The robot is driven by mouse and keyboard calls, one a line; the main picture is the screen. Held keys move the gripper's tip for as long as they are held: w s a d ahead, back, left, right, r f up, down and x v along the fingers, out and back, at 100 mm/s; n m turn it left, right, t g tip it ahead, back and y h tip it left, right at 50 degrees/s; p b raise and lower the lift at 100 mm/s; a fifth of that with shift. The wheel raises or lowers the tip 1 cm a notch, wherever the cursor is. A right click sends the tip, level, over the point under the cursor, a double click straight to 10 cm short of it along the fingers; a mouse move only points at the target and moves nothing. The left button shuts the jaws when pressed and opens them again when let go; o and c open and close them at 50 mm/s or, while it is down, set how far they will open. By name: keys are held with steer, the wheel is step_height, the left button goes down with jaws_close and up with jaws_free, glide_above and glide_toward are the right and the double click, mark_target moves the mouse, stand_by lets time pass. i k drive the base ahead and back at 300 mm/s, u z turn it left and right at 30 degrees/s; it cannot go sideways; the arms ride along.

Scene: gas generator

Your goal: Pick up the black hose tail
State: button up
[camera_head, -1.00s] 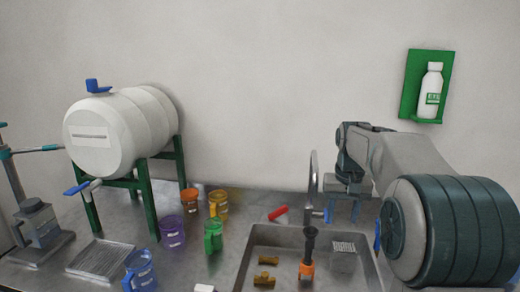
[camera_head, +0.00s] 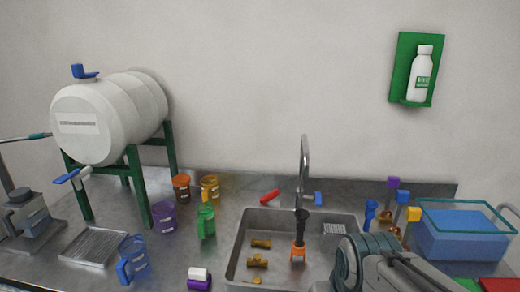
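A black upright piece (camera_head: 301,220), which looks like the black hose tail, stands in the sink (camera_head: 246,232). Its lower end meets an orange part (camera_head: 298,250); I cannot tell whether they are joined. Its top is in front of the faucet (camera_head: 304,165). My arm shows at the bottom right, over the sink's front right corner, but my gripper is outside the picture. Nothing of my arm touches the black piece in this view.
Brass fittings (camera_head: 257,262) lie in the sink left of the black piece. A blue bin (camera_head: 460,236) stands at the right. Colored mugs, such as a green one (camera_head: 206,221), stand left of the sink. A white barrel (camera_head: 110,115) rests on a green stand.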

mark_target(301, 216)
steer(key=k, duration=0.55)
steer(key=u, duration=0.6)
steer(key=i, duration=0.9)
steer(key=z, duration=0.4)
